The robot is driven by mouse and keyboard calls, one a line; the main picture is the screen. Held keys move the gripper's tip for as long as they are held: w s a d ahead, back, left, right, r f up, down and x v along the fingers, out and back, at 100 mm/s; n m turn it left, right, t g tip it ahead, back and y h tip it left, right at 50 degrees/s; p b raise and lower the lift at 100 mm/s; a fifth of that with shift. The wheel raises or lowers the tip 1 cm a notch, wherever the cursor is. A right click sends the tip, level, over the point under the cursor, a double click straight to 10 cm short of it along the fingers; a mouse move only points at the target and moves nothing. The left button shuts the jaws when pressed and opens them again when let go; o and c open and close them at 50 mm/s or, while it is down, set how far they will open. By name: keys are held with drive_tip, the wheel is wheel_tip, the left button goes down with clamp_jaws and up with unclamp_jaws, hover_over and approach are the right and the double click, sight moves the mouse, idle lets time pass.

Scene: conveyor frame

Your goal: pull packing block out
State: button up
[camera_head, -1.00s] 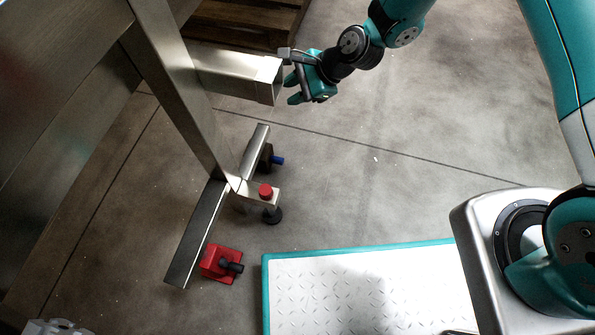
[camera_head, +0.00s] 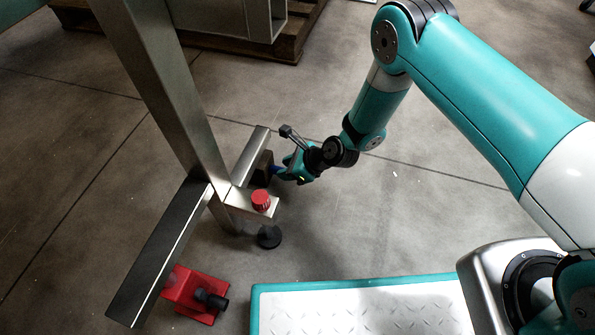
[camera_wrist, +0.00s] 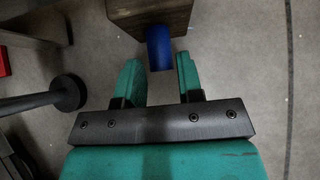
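A dark brown packing block (camera_head: 262,167) sits on the floor at the far leg of the conveyor frame's foot. In the wrist view the block (camera_wrist: 150,14) is at the top, with a blue handle (camera_wrist: 160,47) pointing toward me. My gripper (camera_head: 284,174) is low beside the handle, on its right in the head view. In the wrist view my gripper (camera_wrist: 158,60) is open, its green fingers on either side of the handle's end, with gaps visible on both sides. Part of the block is hidden behind the frame and my gripper.
The metal frame (camera_head: 165,100) stands at left on its foot, with a red knob (camera_head: 261,200) and a black levelling pad (camera_head: 270,237). A red block (camera_head: 190,290) with a black handle is nearer. A white platform (camera_head: 360,310) lies in front. Floor to the right is clear.

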drive_tip(key=b+x, duration=0.2)
drive_tip(key=x, duration=0.1)
drive_tip(key=shift+s+f, duration=0.1)
drive_tip(key=shift+f, duration=0.2)
drive_tip(key=shift+d+r+p, duration=0.2)
drive_tip(key=shift+r+p, duration=0.2)
drive_tip(key=shift+r, duration=0.1)
drive_tip(key=c, duration=0.4)
drive_tip(key=shift+c, duration=1.1)
drive_tip(key=shift+s+d+r+p, duration=0.1)
drive_tip(key=shift+s+d+p, duration=0.25)
drive_tip(key=shift+d, duration=0.45)
drive_tip(key=shift+s+d+p, duration=0.2)
drive_tip(key=shift+d+p, duration=0.3)
drive_tip(key=shift+d, duration=0.25)
drive_tip(key=shift+s+d+r+p, duration=0.1)
drive_tip(key=shift+s+d+p, duration=0.25)
drive_tip(key=shift+d, duration=0.45)
drive_tip(key=shift+s+d+p, duration=0.2)
drive_tip(key=shift+d+p, duration=0.35)
drive_tip(key=shift+d, duration=0.3)
drive_tip(key=shift+s+d+p, duration=0.4)
drive_tip(key=shift+s+d, duration=0.05)
drive_tip(key=shift+d, duration=0.65)
drive_tip(key=shift+s+d+p, duration=0.4)
drive_tip(key=shift+d+p, duration=0.05)
drive_tip(key=shift+d, duration=0.7)
drive_tip(key=shift+s+d+p, duration=0.4)
drive_tip(key=shift+s+d, duration=0.05)
drive_tip(key=shift+d, duration=0.65)
